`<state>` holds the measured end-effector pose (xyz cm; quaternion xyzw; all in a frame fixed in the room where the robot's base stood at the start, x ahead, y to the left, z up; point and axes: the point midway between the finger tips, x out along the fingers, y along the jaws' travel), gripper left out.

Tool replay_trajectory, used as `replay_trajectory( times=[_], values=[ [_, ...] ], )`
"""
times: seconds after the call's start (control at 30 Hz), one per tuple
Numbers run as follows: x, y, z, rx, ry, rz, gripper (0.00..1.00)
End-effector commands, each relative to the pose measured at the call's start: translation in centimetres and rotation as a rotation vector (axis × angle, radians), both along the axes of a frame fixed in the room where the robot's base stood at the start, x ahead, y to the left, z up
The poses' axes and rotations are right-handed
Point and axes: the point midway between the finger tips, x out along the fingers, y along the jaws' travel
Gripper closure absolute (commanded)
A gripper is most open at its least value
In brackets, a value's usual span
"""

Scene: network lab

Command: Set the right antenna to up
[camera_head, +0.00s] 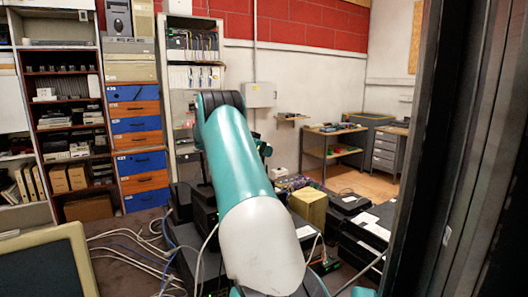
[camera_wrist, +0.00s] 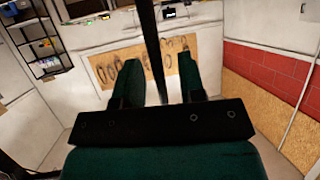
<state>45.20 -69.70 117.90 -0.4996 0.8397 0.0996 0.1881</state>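In the wrist view, the two dark green fingers of my gripper (camera_wrist: 158,64) stand apart, with a clear gap between them. A thin black rod (camera_wrist: 149,30), which looks like an antenna, runs from the top edge down between the fingers. It is slightly tilted, and I see space on both sides of it. Its lower end is hidden behind the gripper's black crossbar. I cannot tell whether it is the right antenna. In the head view my arm hides the gripper, and I cannot make out an antenna or its device.
In the head view, dark equipment boxes (camera_head: 366,228) and a yellowish block (camera_head: 309,206) lie beyond my arm. Loose white cables (camera_head: 128,247) spread at left, behind a monitor (camera_head: 48,270). A dark upright frame (camera_head: 440,150) stands close at right. Blue and orange drawers (camera_head: 139,143) stand at the back.

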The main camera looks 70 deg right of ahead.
Motion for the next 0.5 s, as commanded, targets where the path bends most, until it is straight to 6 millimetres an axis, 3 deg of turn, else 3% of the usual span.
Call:
replay_trajectory(
  times=[0.17, 0.5],
  values=[
    [1.3, 2.1, 0.9, -0.003, -0.002, 0.005, 0.63],
    [5.0, 9.1, 4.5, -0.003, -0.003, 0.006, 0.63]
  ],
)
